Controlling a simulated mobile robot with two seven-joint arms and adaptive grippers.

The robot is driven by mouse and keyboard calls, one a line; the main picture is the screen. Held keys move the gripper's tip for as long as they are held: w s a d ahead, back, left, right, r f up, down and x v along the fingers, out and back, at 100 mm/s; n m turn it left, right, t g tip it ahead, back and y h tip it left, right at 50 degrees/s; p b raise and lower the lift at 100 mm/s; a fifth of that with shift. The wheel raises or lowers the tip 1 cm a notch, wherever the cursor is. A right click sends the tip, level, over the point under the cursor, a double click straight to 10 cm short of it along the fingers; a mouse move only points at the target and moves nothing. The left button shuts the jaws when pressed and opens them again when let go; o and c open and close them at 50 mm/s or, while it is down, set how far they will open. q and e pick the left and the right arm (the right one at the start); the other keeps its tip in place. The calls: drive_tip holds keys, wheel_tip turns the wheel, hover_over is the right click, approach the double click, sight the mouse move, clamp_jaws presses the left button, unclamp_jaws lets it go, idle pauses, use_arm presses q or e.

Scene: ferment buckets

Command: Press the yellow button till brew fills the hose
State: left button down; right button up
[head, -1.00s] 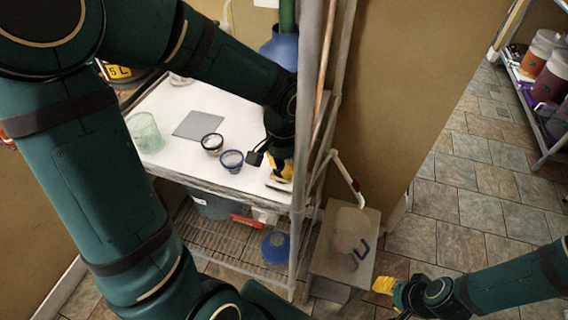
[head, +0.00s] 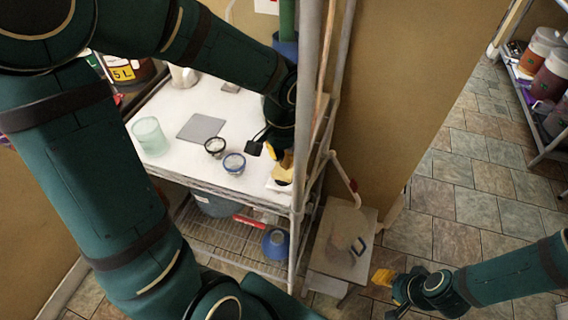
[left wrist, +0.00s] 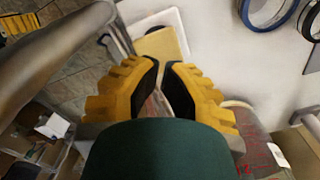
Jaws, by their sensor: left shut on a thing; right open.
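My left gripper (head: 277,158) is over the right end of the white worktop, near a shelf post. Its yellow fingers (left wrist: 160,75) are closed together in the left wrist view; what they hold is hidden. A pale yellow block (head: 283,175) lies on a white dish just below the fingers. It also shows beyond the fingertips in the left wrist view (left wrist: 165,42). A pale curved tube with a red end (head: 345,170) stands out beside the shelf post. I cannot make out a yellow button or any brew in a hose. My right gripper (head: 386,292) is open and empty above the floor.
A pale green cup (head: 150,137), a grey square plate (head: 201,127) and two small dark-rimmed bowls, one black (head: 215,146) and one blue (head: 234,163), stand on the worktop. A small stool (head: 330,255) with a blue handle-like piece stands at the right. Tiled floor (head: 470,195) is clear.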

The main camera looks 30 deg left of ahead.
idle(0.3)
use_arm(q)
wheel_tip(320, 180, up, 5)
drive_tip(key=p, duration=0.4)
idle(0.5)
